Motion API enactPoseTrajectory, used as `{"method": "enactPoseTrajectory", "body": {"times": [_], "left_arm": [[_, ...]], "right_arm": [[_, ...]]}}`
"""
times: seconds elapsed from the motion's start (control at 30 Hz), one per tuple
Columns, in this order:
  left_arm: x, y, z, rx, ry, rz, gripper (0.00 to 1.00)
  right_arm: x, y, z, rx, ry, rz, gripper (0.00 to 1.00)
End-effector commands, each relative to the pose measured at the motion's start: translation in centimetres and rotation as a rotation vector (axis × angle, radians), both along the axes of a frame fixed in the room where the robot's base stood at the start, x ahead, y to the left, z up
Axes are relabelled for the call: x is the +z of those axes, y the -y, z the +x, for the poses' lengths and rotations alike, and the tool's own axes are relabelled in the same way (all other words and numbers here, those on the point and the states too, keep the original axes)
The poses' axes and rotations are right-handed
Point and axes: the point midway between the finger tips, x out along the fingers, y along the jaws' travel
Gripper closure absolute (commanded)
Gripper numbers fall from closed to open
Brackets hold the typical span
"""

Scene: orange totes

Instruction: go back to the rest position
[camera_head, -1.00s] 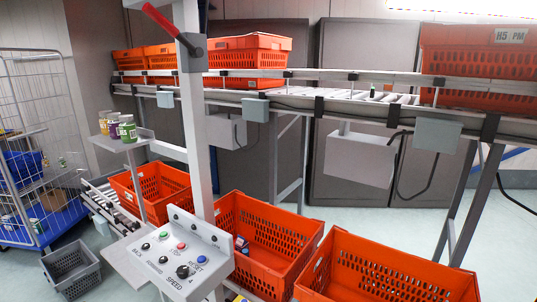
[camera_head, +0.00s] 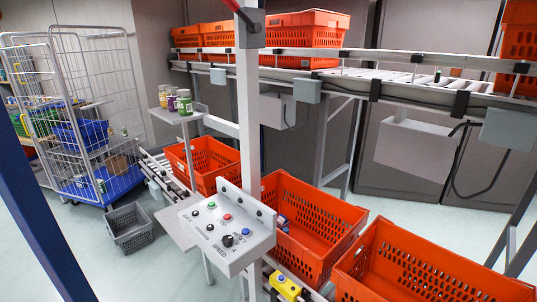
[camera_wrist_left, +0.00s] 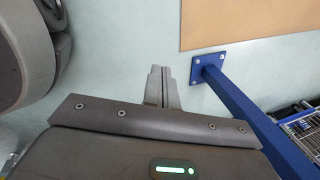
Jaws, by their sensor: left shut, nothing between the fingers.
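My left gripper (camera_wrist_left: 161,87) shows in the left wrist view, pointing down toward the pale floor. Its two fingers are together with nothing between them. Neither gripper shows in the head view. My right gripper is in no view.
A blue post (camera_wrist_left: 240,105) with a floor plate stands right of my left gripper. The head view shows a control panel (camera_head: 221,247), orange totes (camera_head: 306,222), a wire cage trolley (camera_head: 70,60), a grey crate (camera_head: 131,240) and a conveyor (camera_head: 343,82).

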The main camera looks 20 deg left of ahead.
Motion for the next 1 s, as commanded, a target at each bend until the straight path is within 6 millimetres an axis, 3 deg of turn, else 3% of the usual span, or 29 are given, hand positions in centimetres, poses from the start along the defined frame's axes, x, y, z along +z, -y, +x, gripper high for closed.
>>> {"method": "enactPoseTrajectory", "body": {"times": [0.03,0.1,0.2,0.33,0.5,1.0], "left_arm": [[-1.0,4.1,-0.3,0.016,0.000,-0.050,1.00],[-1.8,8.8,-0.6,0.034,0.000,-0.104,1.00],[-2.5,14.2,-0.8,0.053,0.000,-0.167,1.00],[-2.8,19.3,-0.8,0.068,0.000,-0.220,1.00],[-2.8,21.4,-0.8,0.075,0.000,-0.243,1.00],[-2.9,21.3,-0.8,0.075,0.000,-0.243,1.00]], "right_arm": [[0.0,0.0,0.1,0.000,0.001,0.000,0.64],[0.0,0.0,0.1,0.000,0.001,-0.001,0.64],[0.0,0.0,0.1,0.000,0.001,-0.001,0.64],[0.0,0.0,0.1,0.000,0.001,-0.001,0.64],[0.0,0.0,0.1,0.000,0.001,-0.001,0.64],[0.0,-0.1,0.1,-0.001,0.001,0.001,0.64]]}}
